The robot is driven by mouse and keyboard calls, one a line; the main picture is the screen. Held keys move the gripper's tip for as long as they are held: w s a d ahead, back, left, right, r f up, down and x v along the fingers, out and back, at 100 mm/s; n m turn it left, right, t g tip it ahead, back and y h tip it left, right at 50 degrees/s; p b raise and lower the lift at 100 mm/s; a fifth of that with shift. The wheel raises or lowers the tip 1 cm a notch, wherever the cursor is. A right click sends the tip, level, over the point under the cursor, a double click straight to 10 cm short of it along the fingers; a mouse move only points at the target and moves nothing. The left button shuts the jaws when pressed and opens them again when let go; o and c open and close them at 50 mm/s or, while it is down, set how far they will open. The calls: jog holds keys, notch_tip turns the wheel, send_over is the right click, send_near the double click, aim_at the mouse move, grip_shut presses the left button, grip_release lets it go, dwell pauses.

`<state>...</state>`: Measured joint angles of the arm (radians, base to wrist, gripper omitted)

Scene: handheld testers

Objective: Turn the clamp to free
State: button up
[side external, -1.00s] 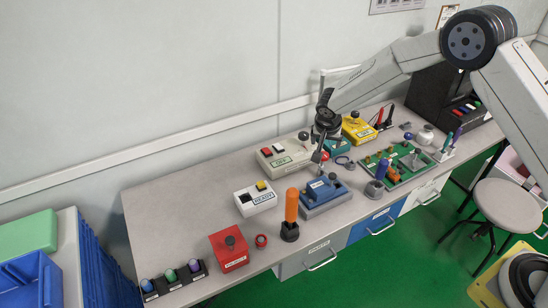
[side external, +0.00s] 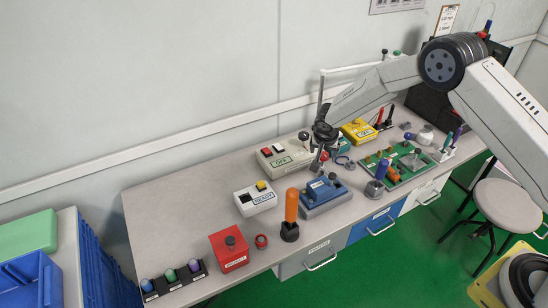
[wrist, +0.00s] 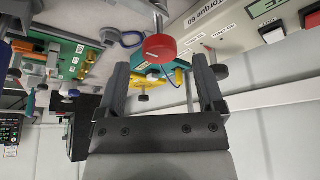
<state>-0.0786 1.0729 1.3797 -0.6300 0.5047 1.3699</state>
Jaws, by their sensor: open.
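I cannot tell for sure which part is the clamp. A red round knob (wrist: 160,47) on a metal rod shows in the wrist view, just ahead of and between my fingertips. My gripper (wrist: 161,72) is open, its two dark fingers apart with nothing gripped. In the side view my gripper (side external: 319,163) is low over the bench, between the beige OFF box (side external: 287,157) and the blue fixture (side external: 325,192). A teal box (wrist: 150,72) is behind the knob in the wrist view. Contact between fingers and knob cannot be made out.
A yellow box (side external: 357,131) and a green board (side external: 405,167) with several parts stand to the right. An orange-handled tool (side external: 291,210), a white READY box (side external: 257,200) and a red box (side external: 229,252) stand to the left. The bench's back left is clear.

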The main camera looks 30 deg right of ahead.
jog(key=shift+x, duration=1.05)
grip_shut()
